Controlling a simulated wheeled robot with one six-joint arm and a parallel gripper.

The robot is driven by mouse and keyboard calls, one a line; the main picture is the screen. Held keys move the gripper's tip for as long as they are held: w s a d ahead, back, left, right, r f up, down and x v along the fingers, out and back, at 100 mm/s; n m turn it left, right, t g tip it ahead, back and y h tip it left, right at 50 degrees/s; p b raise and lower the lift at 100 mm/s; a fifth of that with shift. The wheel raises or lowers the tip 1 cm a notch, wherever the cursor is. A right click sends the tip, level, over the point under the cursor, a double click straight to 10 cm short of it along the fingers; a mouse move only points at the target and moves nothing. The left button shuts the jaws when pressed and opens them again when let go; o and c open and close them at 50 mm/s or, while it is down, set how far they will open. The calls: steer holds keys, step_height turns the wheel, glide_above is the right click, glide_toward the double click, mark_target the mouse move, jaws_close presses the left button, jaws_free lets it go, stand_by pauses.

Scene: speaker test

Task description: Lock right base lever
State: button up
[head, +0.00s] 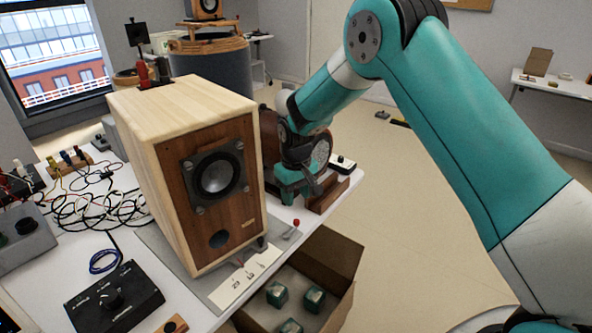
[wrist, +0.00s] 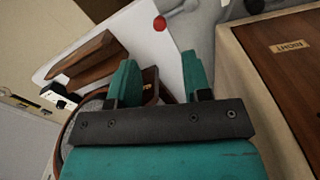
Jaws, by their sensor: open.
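A small lever with a red ball knob (head: 296,223) sits on the table by the near right base corner of the wooden speaker (head: 208,185). In the wrist view the red knob (wrist: 159,23) is at the top, with its grey arm running up right, ahead of my fingertips and apart from them. My gripper (head: 291,190) is beside the speaker's right side, low over the table. In the wrist view my gripper (wrist: 161,78) has its two teal fingers spread with nothing held between them. The speaker's front (wrist: 285,75), with a label, fills the right edge there.
An open cardboard box (head: 335,262) with green items is below the table edge. A black control box (head: 114,297) and tangled cables (head: 95,200) lie left. Floor right is mostly clear.

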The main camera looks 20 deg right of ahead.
step_height(320, 180, up, 9)
steer(key=shift+f, duration=0.1)
stand_by(0.4)
steer(key=s+a+r+n+y, duration=0.2)
steer(key=s+a+r, duration=0.1)
steer(key=s+r, duration=0.9)
steer(key=s+a+r+n+y+p, duration=0.1)
steer(key=s+y, duration=0.1)
steer(key=s, duration=1.9)
steer(key=shift+s+a+r+n, duration=0.3)
steer(key=shift+r, duration=0.05)
